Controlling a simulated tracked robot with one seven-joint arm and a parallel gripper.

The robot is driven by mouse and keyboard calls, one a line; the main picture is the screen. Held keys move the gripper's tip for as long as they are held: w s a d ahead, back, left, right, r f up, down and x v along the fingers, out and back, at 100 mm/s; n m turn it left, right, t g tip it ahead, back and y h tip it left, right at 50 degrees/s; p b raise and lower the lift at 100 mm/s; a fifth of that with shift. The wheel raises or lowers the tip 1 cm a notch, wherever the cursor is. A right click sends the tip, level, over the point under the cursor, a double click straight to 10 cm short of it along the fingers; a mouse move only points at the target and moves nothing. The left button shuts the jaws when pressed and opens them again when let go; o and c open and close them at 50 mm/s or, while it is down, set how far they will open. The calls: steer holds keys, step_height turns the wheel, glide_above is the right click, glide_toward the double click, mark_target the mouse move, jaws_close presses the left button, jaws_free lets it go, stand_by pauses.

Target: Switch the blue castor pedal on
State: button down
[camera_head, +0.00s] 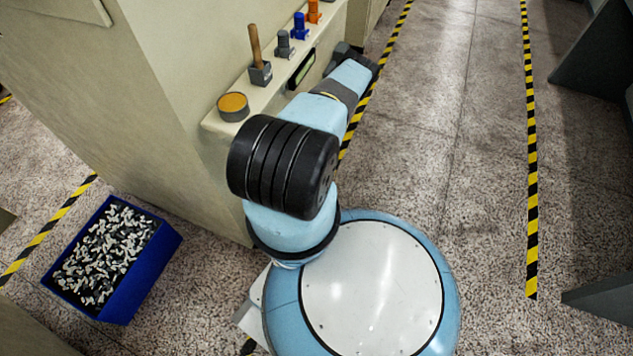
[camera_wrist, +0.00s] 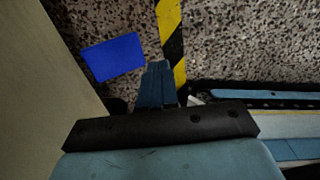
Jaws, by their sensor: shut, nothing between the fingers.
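A flat blue plate (camera_wrist: 113,57), which looks like the blue pedal, shows in the wrist view low over the speckled floor, close to the beige machine wall. I cannot tell its tilt or see its castor. My gripper (camera_wrist: 158,68) is to the right of the plate in that view, apart from it in the picture, with its fingers shut and empty. In the head view my arm reaches along the front of the machine, and its far end is dark near the ledge. The pedal does not show clearly there.
The beige machine ledge (camera_head: 217,122) carries an orange-topped round part (camera_head: 233,106), a wooden-handled lever (camera_head: 255,45), a grey knob (camera_head: 285,44), a blue one (camera_head: 300,27) and an orange one (camera_head: 314,12). A blue crate (camera_head: 143,278) of small pieces stands lower left. The right aisle is clear.

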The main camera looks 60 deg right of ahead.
step_height(320, 180, up, 5)
steer(key=s, duration=0.2)
steer(key=shift+s+d+r, duration=0.15)
steer(key=shift+s+d, duration=0.15)
steer(key=shift+s, duration=0.1)
stand_by(0.3)
